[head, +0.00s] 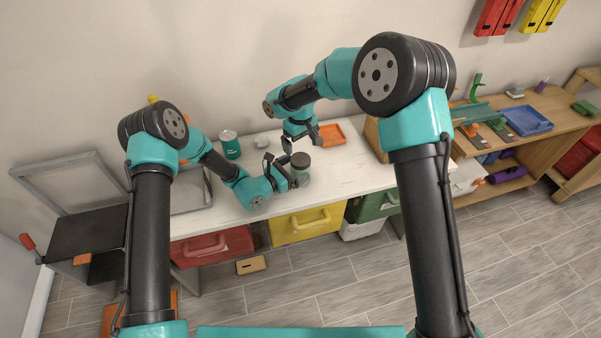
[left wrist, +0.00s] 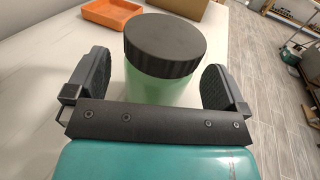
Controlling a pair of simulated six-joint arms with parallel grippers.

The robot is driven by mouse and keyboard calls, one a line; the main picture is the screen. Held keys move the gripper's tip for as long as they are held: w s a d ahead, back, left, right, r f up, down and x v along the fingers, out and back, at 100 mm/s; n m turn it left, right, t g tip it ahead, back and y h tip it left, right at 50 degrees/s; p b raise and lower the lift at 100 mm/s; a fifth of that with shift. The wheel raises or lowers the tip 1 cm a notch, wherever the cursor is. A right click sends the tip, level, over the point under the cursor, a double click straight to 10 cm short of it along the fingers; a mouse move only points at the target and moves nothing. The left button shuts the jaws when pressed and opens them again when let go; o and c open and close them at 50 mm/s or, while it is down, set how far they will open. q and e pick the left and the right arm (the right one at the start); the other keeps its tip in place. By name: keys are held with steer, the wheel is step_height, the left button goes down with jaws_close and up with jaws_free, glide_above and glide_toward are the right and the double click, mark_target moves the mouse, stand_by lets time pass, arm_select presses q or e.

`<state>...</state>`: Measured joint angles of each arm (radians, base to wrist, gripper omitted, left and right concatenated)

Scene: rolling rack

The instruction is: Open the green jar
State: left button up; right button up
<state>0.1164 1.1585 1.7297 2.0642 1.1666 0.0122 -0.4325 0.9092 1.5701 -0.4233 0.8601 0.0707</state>
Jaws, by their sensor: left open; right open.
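The green jar (head: 301,174) stands upright on the white worktop, with its black lid (head: 300,160) on. In the left wrist view the jar's pale green body (left wrist: 162,92) and ribbed black lid (left wrist: 164,43) sit between the two fingers. My left gripper (head: 284,172) is open at the jar, one finger on each side, with a gap visible beside the body. My right gripper (head: 301,143) is open and empty above the worktop, behind the jar and higher than its lid. The jar's lower part is hidden by my left gripper in the wrist view.
An orange tray (head: 331,135) lies behind the jar to the right. A teal can (head: 230,145) and a small whitish object (head: 262,142) stand at the back left. Red (head: 212,246), yellow (head: 305,226) and green (head: 374,206) drawers are below the worktop.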

mark_target(301, 159)
arm_select(q)
steer(key=shift+w+d, duration=0.2)
steer(key=shift+d, duration=0.1)
steer(key=shift+c, duration=0.2)
steer(key=c, duration=1.7)
arm_select(e)
steer(key=shift+f, duration=4.05)
steer(key=shift+c, duration=0.4)
steer(key=c, duration=1)
steer(key=shift+o, duration=0.6)
steer(key=shift+n, duration=1.7)
steer(key=o, duration=1)
